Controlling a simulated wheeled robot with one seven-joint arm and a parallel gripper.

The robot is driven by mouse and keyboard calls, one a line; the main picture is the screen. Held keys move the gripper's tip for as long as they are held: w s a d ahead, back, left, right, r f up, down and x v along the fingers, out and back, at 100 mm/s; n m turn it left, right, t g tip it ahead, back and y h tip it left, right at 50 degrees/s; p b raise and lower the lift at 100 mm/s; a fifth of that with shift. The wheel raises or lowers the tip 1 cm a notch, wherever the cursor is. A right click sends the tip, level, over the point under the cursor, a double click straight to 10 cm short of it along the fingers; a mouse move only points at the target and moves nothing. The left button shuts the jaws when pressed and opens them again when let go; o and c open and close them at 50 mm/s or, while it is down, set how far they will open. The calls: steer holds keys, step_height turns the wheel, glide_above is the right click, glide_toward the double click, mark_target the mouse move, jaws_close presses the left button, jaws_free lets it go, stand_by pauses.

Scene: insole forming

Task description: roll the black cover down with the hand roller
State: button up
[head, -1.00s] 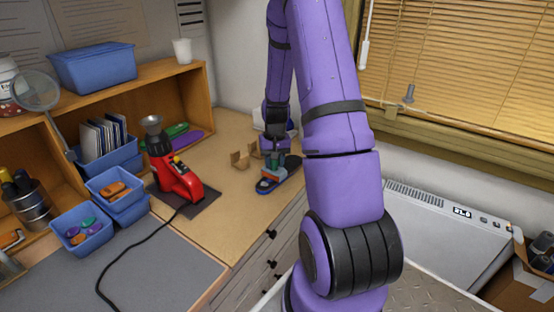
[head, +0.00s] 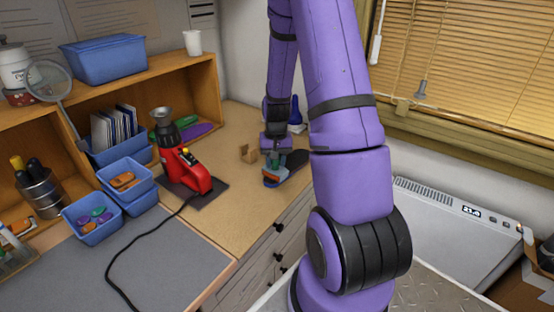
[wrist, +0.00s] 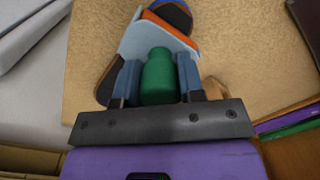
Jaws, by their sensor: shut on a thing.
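My gripper (wrist: 158,85) is shut on the green handle (wrist: 158,76) of the hand roller, one blue-grey finger on each side. In the head view my gripper (head: 277,157) is small, at the workbench's far right edge. A pale blue-grey part (wrist: 150,38) lies beyond the handle; I cannot tell whether it is the roller's frame. The black cover (head: 297,160) shows on the insole stack, which has orange and blue at its near end (head: 270,182). In the wrist view, black (wrist: 105,88) and orange edges show beneath the tool. The roller's contact with the cover is hidden.
A small cardboard piece (head: 248,153) stands just left of the stack. A red heat tool (head: 184,170) on a dark mat and blue bins (head: 93,217) are farther left. Drawers (head: 265,255) drop off at the bench's front edge. A white appliance (head: 445,225) stands right.

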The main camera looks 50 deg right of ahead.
steer(key=shift+r, duration=3.55)
